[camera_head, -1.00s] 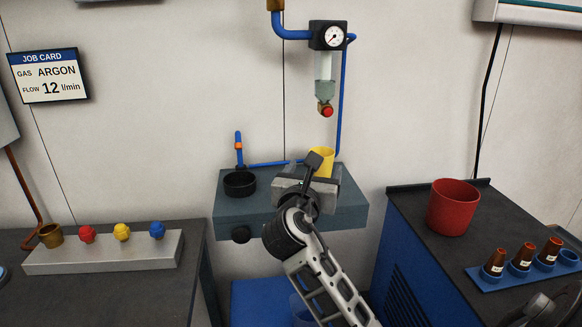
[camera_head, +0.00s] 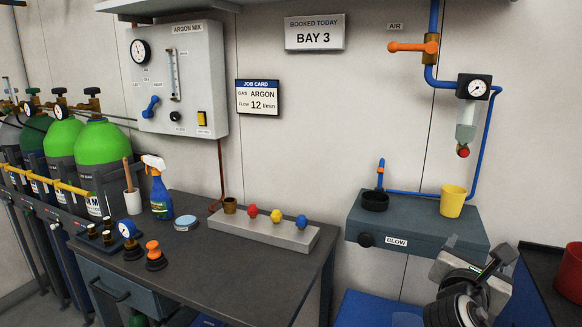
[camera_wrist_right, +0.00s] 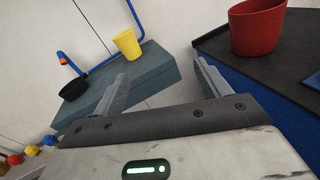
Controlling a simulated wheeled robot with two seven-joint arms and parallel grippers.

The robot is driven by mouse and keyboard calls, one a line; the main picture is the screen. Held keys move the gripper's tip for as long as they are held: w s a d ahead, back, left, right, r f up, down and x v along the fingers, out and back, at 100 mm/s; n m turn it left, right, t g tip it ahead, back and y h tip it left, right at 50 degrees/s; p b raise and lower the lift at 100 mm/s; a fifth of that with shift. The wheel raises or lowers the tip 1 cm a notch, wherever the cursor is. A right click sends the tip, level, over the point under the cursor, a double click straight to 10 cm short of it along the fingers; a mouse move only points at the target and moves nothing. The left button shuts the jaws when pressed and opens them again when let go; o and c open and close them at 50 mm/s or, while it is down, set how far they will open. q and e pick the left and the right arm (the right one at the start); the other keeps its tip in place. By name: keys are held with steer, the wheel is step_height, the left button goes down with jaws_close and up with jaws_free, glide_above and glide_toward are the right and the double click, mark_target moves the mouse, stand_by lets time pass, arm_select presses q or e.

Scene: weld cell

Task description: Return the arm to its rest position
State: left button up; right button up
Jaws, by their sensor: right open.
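My right gripper (camera_head: 488,258) is at the lower right of the head view, in front of the right end of the grey-blue blow box (camera_head: 441,241). In the right wrist view its two fingers (camera_wrist_right: 160,85) are spread apart with nothing between them. A yellow cup (camera_head: 453,201) stands upright on the blow box, apart from the gripper; it also shows beyond the fingers in the right wrist view (camera_wrist_right: 127,44). My left gripper is not in view.
A black bowl (camera_head: 374,201) sits on the blow box's left part. A red bucket (camera_wrist_right: 257,27) stands on the dark right-hand bench (camera_wrist_right: 222,42). The left workbench (camera_head: 222,263) carries a block with coloured knobs (camera_head: 264,232) and a spray bottle (camera_head: 158,188). Gas cylinders (camera_head: 97,157) stand far left.

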steer(key=s+a+f+m+y, duration=0.1)
steer(key=a+f+m+y, duration=0.3)
steer(key=f, duration=0.5)
steer(key=s+a+f+m+y, duration=0.1)
steer(key=a+f+m+y, duration=0.2)
steer(key=a+f+y, duration=0.45)
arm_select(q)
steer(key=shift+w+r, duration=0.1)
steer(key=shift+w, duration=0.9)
arm_select(e)
steer(key=s+a+f+m+g+y, duration=0.1)
steer(key=s+a+f+m+y, duration=0.1)
steer(key=s+a+f+m, duration=0.3)
steer(key=s+a+f+m+y, duration=0.2)
steer(key=s+a+f+m, duration=0.4)
steer(key=s+m, duration=0.4)
steer(key=shift+s+f+g, duration=0.4)
steer(key=shift+s+f, duration=0.2)
steer(key=shift+f, duration=0.15)
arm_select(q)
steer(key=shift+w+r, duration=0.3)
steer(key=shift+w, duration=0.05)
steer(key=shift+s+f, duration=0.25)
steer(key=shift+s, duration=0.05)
